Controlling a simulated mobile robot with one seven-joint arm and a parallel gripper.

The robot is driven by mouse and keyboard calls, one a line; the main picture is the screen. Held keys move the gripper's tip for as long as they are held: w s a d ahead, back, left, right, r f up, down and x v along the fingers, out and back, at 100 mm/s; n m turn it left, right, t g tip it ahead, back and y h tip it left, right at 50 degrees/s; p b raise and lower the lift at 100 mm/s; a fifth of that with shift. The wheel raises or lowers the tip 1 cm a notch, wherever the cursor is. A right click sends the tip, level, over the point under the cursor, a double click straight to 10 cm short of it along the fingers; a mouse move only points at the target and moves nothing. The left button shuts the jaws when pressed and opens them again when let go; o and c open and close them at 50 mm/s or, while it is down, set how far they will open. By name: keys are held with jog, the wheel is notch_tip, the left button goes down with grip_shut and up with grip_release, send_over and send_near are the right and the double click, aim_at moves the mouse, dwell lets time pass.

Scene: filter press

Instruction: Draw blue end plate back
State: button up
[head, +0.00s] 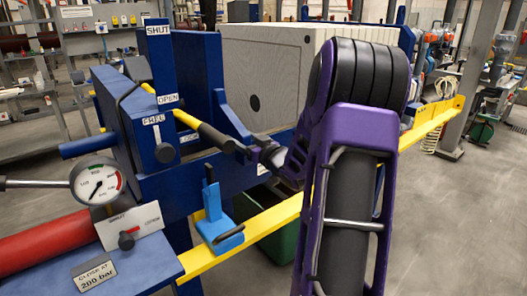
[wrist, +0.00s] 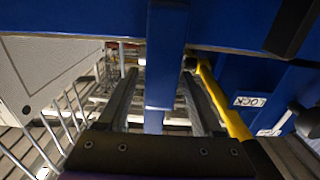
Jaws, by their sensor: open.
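The blue end plate (head: 203,65) stands upright at the left end of the pale filter plates (head: 270,70). The yellow rod (wrist: 222,95) runs just right of the right finger.
A yellow rail (head: 275,218) runs along the front, with a blue clamp-like part (head: 216,220) on it. A pressure gauge (head: 98,181) and red cylinder (head: 40,240) are at left. A green bin (head: 283,240) is below. Floor at right is clear.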

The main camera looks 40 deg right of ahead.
jog(key=s, duration=1.5)
jog(key=shift+d+p, duration=0.25)
jog(key=shift+p, duration=0.15)
jog(key=shift+w, duration=0.1)
